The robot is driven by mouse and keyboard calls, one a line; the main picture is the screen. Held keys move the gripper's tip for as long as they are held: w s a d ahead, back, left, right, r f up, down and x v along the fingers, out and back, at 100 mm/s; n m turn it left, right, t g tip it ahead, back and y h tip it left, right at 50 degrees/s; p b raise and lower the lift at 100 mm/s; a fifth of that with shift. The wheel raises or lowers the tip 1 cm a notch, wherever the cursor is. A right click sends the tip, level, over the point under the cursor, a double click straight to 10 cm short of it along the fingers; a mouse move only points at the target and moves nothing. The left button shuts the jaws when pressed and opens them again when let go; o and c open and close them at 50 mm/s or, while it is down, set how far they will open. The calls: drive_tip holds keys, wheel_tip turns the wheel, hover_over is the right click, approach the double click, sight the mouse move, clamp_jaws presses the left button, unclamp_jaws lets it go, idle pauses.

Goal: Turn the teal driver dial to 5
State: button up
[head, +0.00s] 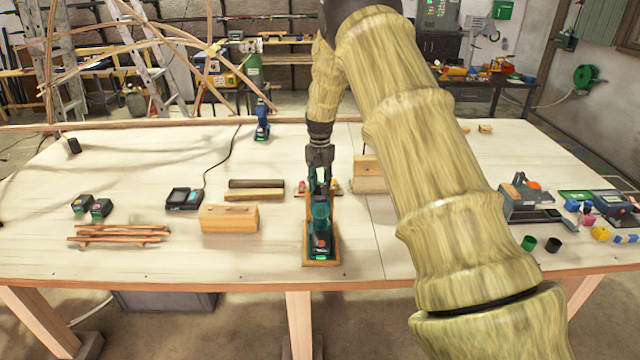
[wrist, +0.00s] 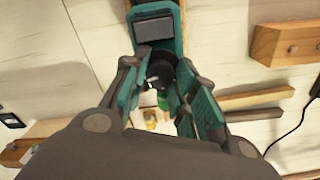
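The teal driver (head: 320,222) stands on a small wooden base (head: 341,262) near the table's front middle. My gripper (head: 319,183) points down over its far end. In the wrist view the driver's teal body (wrist: 170,52) runs to the top edge, with a grey block on it. A dark round dial (wrist: 159,74) shows between my gripper's two fingers (wrist: 157,82), which are apart and look open around it. I cannot tell whether either finger touches the dial. Its number marks are too small to read.
A second blue driver (head: 262,122) stands at the back. Wooden blocks (head: 229,218) lie left of the driver, with a charger (head: 184,198), batteries (head: 102,208) and thin sticks (head: 115,235) farther left. A grey tool (head: 528,205) and small coloured pieces lie at the right.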

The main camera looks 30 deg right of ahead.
sight(320, 187)
drive_tip(key=shift+o, duration=1.4)
drive_tip(key=shift+f, duration=0.1)
wheel_tip(320, 187, up, 12)
drive_tip(key=shift+d, duration=0.1)
